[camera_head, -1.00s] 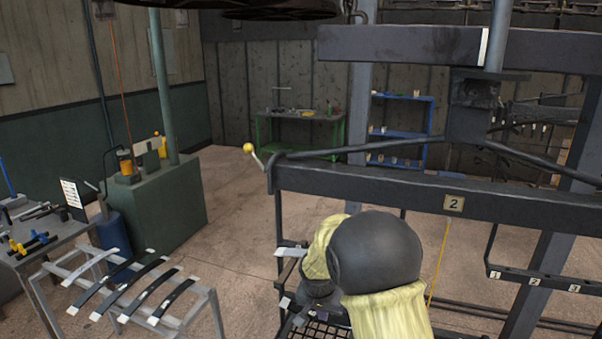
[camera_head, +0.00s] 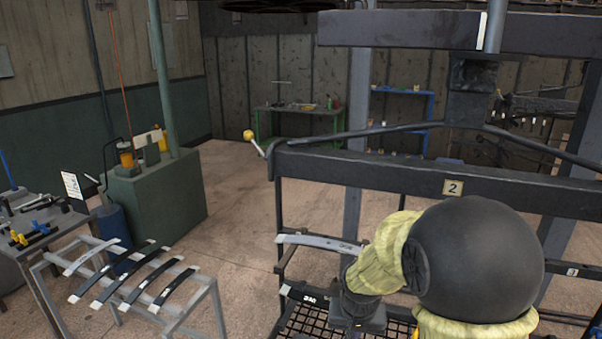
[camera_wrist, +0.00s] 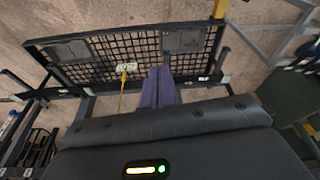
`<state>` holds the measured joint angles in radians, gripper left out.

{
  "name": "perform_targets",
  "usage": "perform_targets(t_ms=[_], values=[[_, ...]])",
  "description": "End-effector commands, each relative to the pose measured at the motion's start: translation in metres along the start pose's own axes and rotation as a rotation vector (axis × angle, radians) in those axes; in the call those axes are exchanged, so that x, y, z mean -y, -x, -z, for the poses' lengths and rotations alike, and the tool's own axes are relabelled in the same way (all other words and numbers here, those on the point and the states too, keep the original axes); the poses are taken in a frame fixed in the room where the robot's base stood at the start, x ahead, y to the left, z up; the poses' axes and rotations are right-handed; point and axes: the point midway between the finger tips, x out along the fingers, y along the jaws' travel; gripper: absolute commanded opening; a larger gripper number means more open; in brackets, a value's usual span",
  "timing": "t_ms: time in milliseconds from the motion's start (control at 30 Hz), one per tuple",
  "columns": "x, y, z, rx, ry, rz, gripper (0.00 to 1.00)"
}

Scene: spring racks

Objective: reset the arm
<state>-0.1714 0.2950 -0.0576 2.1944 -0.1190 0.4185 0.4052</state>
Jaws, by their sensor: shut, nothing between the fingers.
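My arm fills the lower right of the head view, with a black round joint and pale yellow sleeves. My gripper shows in the wrist view as two purple fingers (camera_wrist: 160,82), pressed together with nothing between them. It points over a black mesh shelf (camera_wrist: 120,53) and appears apart from it. In the head view the fingers cannot be made out below the wrist. One leaf spring (camera_head: 318,241) lies at the front of the black press frame (camera_head: 400,178), left of my arm.
A grey rack (camera_head: 203,291) at left holds several dark leaf springs (camera_head: 130,281). A green cabinet (camera_head: 165,210) stands behind it. A yellow-knobbed lever (camera_head: 249,135) sticks out from the frame. A green workbench (camera_head: 290,110) is at the back. The floor between is clear.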

Motion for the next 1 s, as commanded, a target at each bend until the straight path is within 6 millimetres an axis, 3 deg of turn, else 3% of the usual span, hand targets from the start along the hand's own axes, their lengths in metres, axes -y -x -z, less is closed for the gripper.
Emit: perform_targets(t_ms=[200, 367, 1000], values=[[-0.044, 0.01, -0.078, 0.01, 0.108, 0.028, 0.0], [-0.058, 0.013, -0.114, 0.013, 0.168, 0.035, 0.0], [-0.06, 0.014, -0.118, 0.015, 0.18, 0.036, 0.0]])
